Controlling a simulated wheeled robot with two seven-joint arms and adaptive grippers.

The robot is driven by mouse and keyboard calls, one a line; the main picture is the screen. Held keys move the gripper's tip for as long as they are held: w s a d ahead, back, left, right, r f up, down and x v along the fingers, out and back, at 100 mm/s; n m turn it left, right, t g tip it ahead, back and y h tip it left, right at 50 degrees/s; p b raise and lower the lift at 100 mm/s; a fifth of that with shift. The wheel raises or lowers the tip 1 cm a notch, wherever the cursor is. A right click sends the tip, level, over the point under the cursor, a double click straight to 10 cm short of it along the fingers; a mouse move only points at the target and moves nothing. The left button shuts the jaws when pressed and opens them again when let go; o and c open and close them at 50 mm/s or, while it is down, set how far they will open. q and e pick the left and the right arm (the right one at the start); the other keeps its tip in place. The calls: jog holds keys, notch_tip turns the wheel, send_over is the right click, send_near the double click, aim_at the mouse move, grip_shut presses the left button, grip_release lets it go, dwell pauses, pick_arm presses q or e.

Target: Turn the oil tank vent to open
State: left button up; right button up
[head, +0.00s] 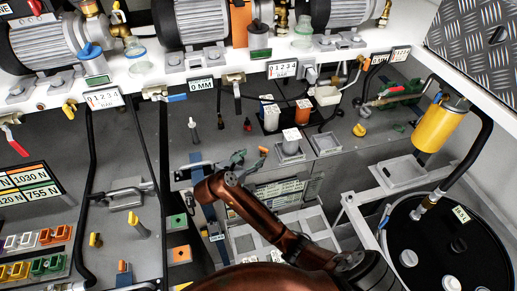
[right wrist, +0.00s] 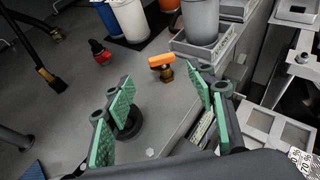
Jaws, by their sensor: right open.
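A small valve with an orange handle (right wrist: 162,60) on a brass stem stands on the grey top, and I take it to be the vent; no label on it is readable. Its handle lies nearly crosswise in the right wrist view. It also shows as a small orange spot in the head view (head: 263,151). My right gripper (head: 232,161) is open and empty, with green pads. In the right wrist view the valve is beyond the gap between the fingers (right wrist: 160,108), with no visible contact. My left gripper is out of view.
A black round fitting (right wrist: 128,124) is by the left finger. A black drum (head: 480,235) and a yellow cylinder (head: 433,127) are at right.

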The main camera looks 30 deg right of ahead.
aim_at(263, 149)
jog(key=p+x, duration=0.2)
jog(key=x, duration=0.4)
jog(key=shift+s+d+r, duration=0.1)
jog(key=shift+d, duration=0.2)
jog(key=shift+w+d+f, duration=0.25)
jog(key=shift+d+f, duration=0.05)
jog(key=shift+d, duration=0.05)
jog(key=shift+c, duration=0.5)
jog(key=c, duration=1.1)
jog(key=shift+o, duration=0.2)
